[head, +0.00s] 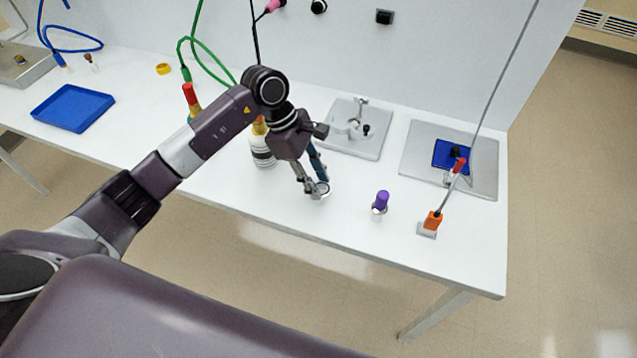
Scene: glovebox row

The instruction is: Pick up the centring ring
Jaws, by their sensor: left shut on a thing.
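My left gripper (318,188) reaches down over the front part of the white bench, its fingers close together at the tips. It is shut on a small silvery ring, the centring ring (323,188), at or just above the bench top; I cannot tell whether the ring still touches the surface. The fingers hide part of the ring. My right gripper is not in view.
A purple-capped vial (381,201) and an orange block (432,222) stand right of the gripper. A bottle (262,151) stands behind the arm. Metal plates (374,148) lie behind. A blue tray (72,108) is at the left.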

